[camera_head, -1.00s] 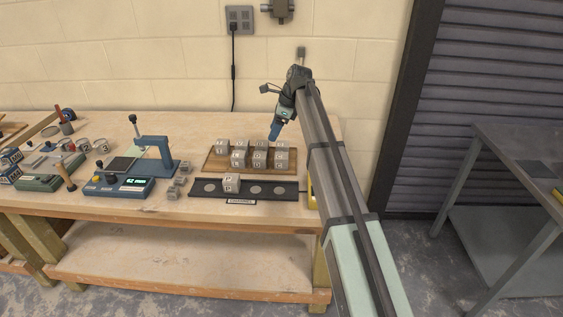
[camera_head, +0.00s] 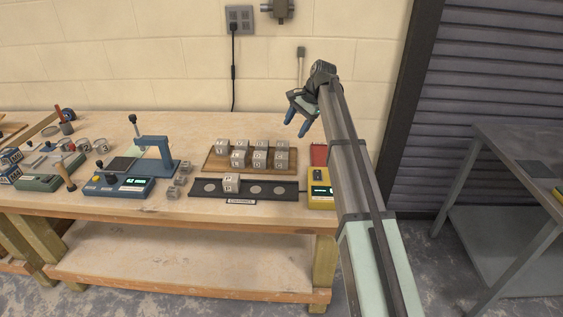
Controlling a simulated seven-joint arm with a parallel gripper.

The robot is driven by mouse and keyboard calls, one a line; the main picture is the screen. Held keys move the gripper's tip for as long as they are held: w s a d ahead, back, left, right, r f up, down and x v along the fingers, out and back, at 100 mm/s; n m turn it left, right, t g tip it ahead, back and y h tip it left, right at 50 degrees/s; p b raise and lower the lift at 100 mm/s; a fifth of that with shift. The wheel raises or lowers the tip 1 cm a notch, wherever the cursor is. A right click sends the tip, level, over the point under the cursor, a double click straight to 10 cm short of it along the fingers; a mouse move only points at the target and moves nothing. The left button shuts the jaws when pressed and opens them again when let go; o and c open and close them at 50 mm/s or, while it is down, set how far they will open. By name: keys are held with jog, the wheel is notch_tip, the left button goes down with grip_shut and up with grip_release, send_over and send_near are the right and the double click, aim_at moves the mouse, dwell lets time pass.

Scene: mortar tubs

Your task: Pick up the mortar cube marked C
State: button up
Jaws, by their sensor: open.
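Several grey mortar cubes stand in two rows on a wooden board (camera_head: 209,167). One cube in the front row (camera_head: 260,158) and one in the back row (camera_head: 262,146) show pale marks on their faces. The marks are too small for me to tell which cube is C.
A yellow device (camera_head: 319,202) with a lit display and a red item (camera_head: 319,154) lie at the bench's right end. A blue device (camera_head: 119,186), a blue-armed stand (camera_head: 156,142) and small grey blocks (camera_head: 174,192) are left of the cubes. The wall is close behind.

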jog(key=n, duration=2.6)
send_near(282, 155)
jog(key=x, duration=0.5)
jog(key=shift+w+a, duration=0.15)
jog(key=shift+a, duration=0.1)
jog(key=shift+x, duration=2.6)
jog(key=shift+s+d, duration=0.2)
jog(key=shift+s, duration=0.05)
jog(key=c, duration=0.9)
